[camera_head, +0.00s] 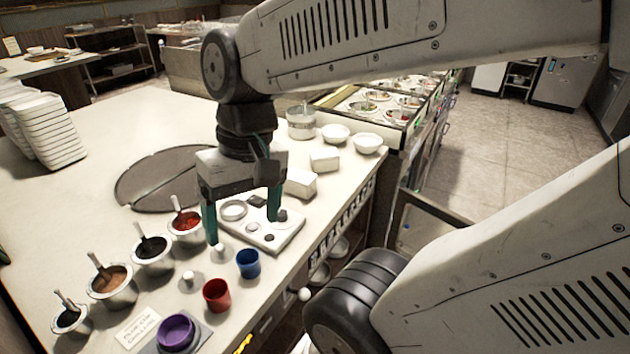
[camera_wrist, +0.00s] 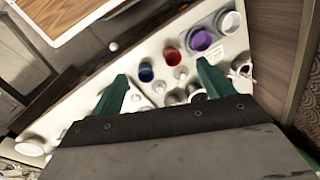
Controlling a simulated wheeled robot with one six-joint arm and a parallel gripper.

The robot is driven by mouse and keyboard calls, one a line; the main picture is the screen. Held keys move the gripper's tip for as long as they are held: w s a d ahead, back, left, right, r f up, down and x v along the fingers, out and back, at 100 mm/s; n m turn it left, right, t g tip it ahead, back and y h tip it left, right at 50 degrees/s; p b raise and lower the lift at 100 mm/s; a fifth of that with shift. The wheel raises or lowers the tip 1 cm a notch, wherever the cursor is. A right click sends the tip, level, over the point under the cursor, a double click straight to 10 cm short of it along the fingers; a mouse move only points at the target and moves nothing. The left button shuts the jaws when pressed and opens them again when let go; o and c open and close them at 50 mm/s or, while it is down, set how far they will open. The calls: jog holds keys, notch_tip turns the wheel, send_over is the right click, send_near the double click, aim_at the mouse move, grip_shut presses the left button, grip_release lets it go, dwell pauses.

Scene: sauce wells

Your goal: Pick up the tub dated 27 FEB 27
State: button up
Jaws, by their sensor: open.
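No date reading 27 FEB 27 is legible in either view, so I cannot tell which container is the dated tub. A blue tub (camera_head: 248,264), a red tub (camera_head: 217,294) and a purple tub (camera_head: 175,333) stand in a row along the counter's front edge. The same blue (camera_wrist: 146,73), red (camera_wrist: 173,57) and purple (camera_wrist: 200,41) tubs show in the wrist view. My gripper (camera_head: 242,232) is open and empty, fingers pointing down over the counter, up and left of the blue tub in the head view. In the wrist view its green fingertips (camera_wrist: 160,82) are apart.
Several metal pots of sauce with spoons, one of them red (camera_head: 186,222), line the counter's left. A pale tray (camera_head: 285,238) lies beneath my gripper. White blocks (camera_head: 300,183), bowls (camera_head: 368,144) and a container stack (camera_head: 45,125) stand farther back. A written card (camera_head: 137,328) lies in front.

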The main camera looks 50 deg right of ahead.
jog(key=w+d+f+m+t+y, duration=0.1)
jog(key=w+d+f+m+y, duration=0.3)
jog(key=w+m, duration=0.4)
jog(key=m+t, duration=1)
jog(key=m, duration=0.7)
send_over(301, 179)
jog(key=s+a, duration=0.2)
jog(key=a, duration=0.7)
notch_tip(301, 179, down, 8)
jog(key=s+d+f+m+h, duration=0.1)
jog(key=d+f+m, duration=0.1)
jog(key=d, duration=0.1)
jog(key=s+d+f+m+t+h, duration=0.1)
jog(key=d+f+m+h, duration=0.1)
jog(key=d, duration=0.2)
jog(key=s+d+f+m+t+h, duration=0.1)
jog(key=d+f+m, duration=0.1)
jog(key=d, duration=0.1)
jog(key=shift+s+d+f+m, duration=0.1)
jog(key=shift+s+d+m, duration=0.15)
jog(key=shift+s+m, duration=0.15)
jog(key=shift+w+d+f, duration=0.15)
jog(key=shift+w+f, duration=0.05)
jog(key=x, duration=0.7)
jog(key=shift+w+d+f, duration=0.1)
jog(key=shift+d+f, duration=0.05)
jog(key=shift+d, duration=0.1)
